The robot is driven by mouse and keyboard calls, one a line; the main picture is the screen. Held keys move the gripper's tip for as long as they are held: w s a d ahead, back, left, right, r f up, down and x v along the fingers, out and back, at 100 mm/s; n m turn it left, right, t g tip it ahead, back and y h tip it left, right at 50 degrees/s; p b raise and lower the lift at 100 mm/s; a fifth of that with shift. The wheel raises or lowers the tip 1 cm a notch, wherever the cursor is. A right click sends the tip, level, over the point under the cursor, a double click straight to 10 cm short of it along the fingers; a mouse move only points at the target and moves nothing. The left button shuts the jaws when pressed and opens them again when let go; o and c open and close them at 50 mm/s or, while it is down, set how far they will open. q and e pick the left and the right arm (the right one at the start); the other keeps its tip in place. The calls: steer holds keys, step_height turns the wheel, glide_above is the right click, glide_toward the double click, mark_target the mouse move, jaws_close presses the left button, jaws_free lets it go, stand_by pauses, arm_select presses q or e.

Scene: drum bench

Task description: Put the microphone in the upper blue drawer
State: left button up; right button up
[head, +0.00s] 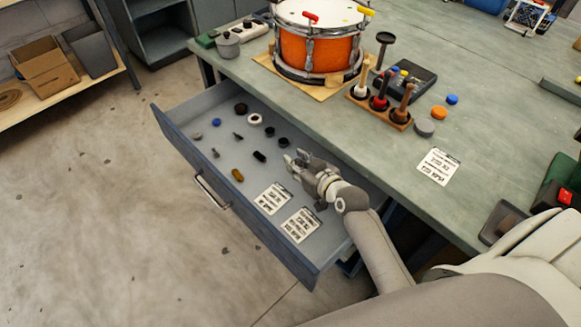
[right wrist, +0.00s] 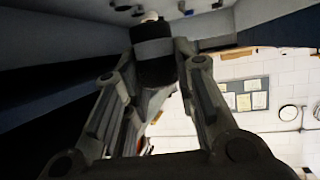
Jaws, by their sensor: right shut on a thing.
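The blue drawer (head: 185,150) is pulled open under the bench top, with small parts lying inside. My right gripper (head: 294,162) is over the inside of the drawer, near its right part; I cannot tell its exact height. In the right wrist view, the fingers of my right gripper (right wrist: 158,70) are shut on a dark cylinder with a grey band, which seems to be the microphone (right wrist: 153,50). In the head view I cannot make out the microphone at the fingertips. My left gripper is out of view.
Two printed cards (head: 300,225) and several dark knobs lie in the drawer. On the bench (head: 480,110) stand an orange drum (head: 312,50), a wooden tool rack (head: 398,115), loose caps and a card (head: 437,166). The drawer's left front is partly free.

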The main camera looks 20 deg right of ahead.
steer(key=w+f, duration=0.2)
steer(key=w+f+b, duration=0.1)
steer(key=w+f, duration=0.1)
steer(key=w+d+f+b, duration=0.1)
steer(key=f, duration=0.1)
steer(key=shift+w+d+f, duration=0.1)
steer(key=shift+w+f, duration=0.15)
steer(key=shift+w, duration=0.15)
steer(key=shift+f+b, duration=0.3)
steer(key=shift+f, duration=1.2)
steer(key=shift+f, duration=0.1)
steer(key=o, duration=1)
